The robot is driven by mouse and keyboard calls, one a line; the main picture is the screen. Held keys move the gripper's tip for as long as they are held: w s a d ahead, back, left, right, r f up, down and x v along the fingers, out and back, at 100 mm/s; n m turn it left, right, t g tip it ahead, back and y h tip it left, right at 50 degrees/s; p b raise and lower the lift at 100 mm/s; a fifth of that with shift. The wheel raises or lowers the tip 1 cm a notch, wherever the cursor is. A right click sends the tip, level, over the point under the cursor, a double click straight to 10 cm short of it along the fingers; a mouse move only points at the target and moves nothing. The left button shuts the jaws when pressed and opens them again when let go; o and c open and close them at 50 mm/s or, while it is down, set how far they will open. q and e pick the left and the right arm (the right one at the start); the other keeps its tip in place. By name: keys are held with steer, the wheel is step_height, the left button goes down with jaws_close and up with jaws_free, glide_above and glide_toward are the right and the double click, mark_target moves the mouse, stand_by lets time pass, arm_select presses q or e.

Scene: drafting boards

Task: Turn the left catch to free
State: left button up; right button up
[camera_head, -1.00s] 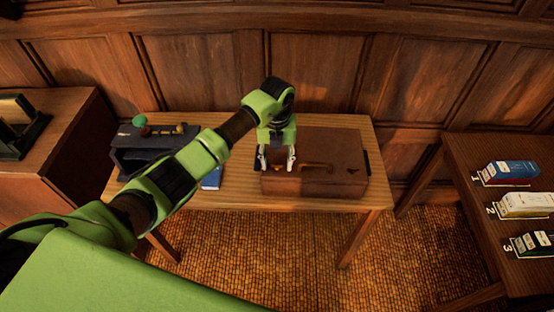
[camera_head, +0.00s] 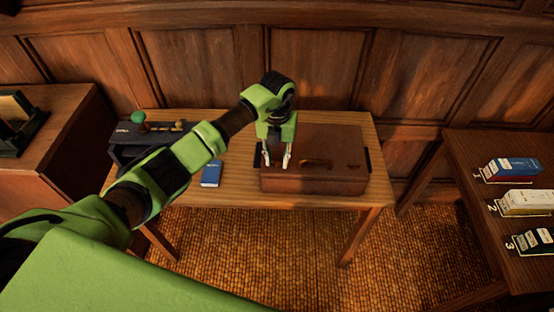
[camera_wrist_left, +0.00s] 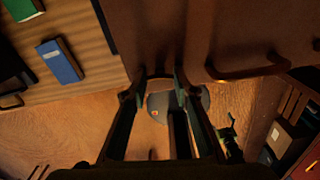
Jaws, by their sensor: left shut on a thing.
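A brown case (camera_head: 342,155) lies on the wooden table, with its curved handle (camera_head: 318,163) on the front side. My left gripper (camera_head: 277,162) points down at the left part of the case front. In the left wrist view its fingers (camera_wrist_left: 160,84) are at the case edge, shut on the left catch, which is mostly hidden between them. I cannot tell the catch's angle. The handle (camera_wrist_left: 250,70) shows to the right of the fingers, and the right catch (camera_wrist_left: 316,45) is at the picture's edge. My right gripper is not in view.
A blue book (camera_head: 211,174) lies left of the case; it also shows in the left wrist view (camera_wrist_left: 60,60). A right-hand table (camera_head: 480,150) holds labelled boxes. The table front right of my gripper is clear.

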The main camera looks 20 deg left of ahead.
arm_select(q)
steer(key=shift+w+a+f+m+b, duration=0.1)
steer(key=shift+f+m+b, duration=0.05)
steer(key=shift+m+b, duration=0.6)
steer(key=m+b, duration=0.8)
steer(key=m, duration=0.1)
steer(key=m+b, duration=0.3)
steer(key=shift+m, duration=0.25)
steer(key=shift+m+b, duration=0.7)
steer(key=shift+m, duration=0.4)
steer(key=shift+r, duration=0.2)
steer(key=o, duration=1.1)
